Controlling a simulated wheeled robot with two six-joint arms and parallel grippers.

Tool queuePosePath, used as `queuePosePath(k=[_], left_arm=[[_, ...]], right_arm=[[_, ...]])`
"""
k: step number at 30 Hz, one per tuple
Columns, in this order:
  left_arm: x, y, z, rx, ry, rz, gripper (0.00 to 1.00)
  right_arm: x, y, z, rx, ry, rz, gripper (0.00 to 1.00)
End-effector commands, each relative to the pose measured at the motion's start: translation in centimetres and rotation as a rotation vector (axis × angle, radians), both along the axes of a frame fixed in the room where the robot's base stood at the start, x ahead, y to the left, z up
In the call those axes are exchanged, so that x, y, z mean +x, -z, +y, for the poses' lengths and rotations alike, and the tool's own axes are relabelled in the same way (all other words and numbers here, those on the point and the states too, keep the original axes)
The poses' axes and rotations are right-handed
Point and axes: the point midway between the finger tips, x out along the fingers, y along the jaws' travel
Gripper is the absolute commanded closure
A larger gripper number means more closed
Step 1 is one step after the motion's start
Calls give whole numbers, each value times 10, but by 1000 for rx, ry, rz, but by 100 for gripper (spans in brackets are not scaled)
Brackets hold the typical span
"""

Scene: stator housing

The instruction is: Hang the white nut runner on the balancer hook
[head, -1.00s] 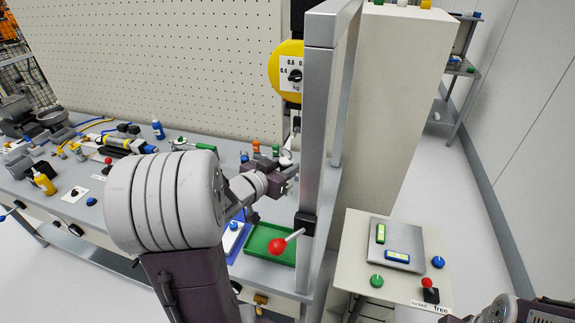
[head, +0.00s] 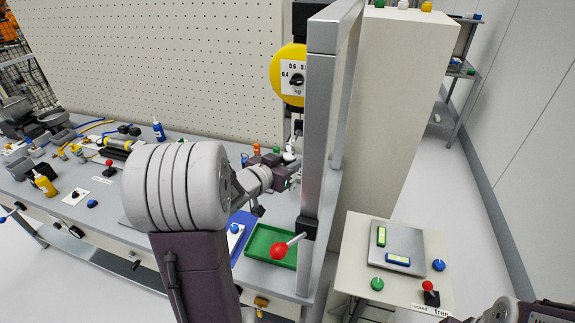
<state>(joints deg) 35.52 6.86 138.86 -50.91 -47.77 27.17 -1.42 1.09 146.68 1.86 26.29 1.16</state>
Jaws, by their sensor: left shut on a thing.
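The yellow balancer (head: 286,76) with a kg dial hangs at the top beside the grey post. A dark hook block (head: 298,126) hangs below it. My left gripper (head: 294,177) is shut just below that block. A small white part (head: 290,151) shows just above the gripper, and I take it to be the white nut runner in its jaws. The gripper and post hide most of it. The white part is close under the hook block; I cannot tell whether they touch. My right gripper is out of view; only part of my right arm shows at the lower right.
The grey upright post (head: 317,150) stands close to the right of my left gripper. Orange and green small parts (head: 257,150) stand behind the gripper. A side stand (head: 350,235) holds buttons.

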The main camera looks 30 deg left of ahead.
Motion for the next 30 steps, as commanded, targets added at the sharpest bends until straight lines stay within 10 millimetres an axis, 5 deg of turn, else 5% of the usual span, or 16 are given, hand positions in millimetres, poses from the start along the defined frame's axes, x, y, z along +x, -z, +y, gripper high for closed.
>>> queuePosePath(k=[30], left_arm=[[62, 0, 15, 1, 0, -4, 100]], right_arm=[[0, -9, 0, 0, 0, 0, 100]])
